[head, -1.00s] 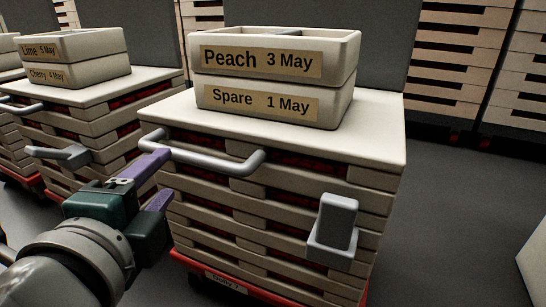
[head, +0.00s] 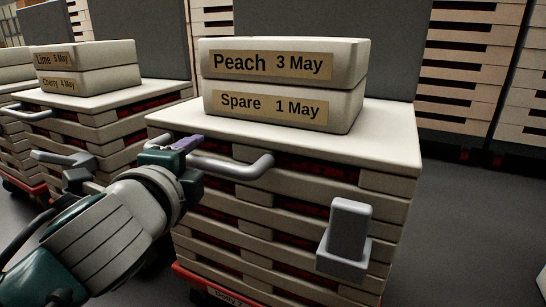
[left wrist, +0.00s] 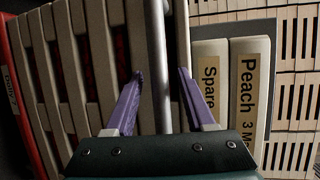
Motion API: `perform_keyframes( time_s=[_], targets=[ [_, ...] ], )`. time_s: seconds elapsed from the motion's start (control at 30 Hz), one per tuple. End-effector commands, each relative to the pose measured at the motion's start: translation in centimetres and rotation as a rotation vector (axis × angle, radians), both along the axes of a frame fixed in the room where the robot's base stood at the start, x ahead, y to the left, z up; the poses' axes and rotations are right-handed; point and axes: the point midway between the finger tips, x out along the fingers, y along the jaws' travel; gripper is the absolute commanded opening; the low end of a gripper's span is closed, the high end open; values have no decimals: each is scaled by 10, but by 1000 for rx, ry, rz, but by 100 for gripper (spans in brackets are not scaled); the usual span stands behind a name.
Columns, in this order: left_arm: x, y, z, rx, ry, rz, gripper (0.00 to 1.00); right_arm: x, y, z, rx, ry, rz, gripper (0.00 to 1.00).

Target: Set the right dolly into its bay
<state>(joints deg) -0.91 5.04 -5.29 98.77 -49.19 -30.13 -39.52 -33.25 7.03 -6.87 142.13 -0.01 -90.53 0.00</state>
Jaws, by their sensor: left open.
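The nearer dolly, standing to the right, has a red base (head: 215,287) under a tall stack of slatted cream trays (head: 290,225) with a white top. A grey bar handle (head: 235,172) runs along its upper front edge. My left gripper (head: 182,144) is at the left part of this handle. In the left wrist view its open purple fingers (left wrist: 160,80) lie on either side of the handle bar (left wrist: 158,50), with gaps visible. The far end of the handle is partly hidden by my gripper in the head view. My right gripper is not in view.
Bins labelled Peach (head: 345,62) and Spare (head: 345,108) sit on the dolly's top. A grey block bracket (head: 349,230) sticks out from its front right. Another loaded dolly (head: 100,115) stands left. Slatted stacks (head: 465,95) stand behind. Dark floor (head: 460,230) is open at right.

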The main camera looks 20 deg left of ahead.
Motion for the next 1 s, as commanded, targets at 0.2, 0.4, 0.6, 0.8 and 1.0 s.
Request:
perform_keyframes(
  time_s=[0.2, 0.4, 0.6, 0.8, 1.0],
  targets=[
    [0, 0, 0, 0, 0, 0, 40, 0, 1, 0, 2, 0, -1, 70],
    [0, 0, 0, 0, 0, 0, 18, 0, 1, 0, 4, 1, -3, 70],
    [0, 0, 0, 0, 0, 0, 0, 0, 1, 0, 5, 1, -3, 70],
    [0, 0, 0, 0, 0, 0, 0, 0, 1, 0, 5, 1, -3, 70],
    [0, 0, 0, 0, 0, 0, 0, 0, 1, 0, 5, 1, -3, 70]
  ],
)
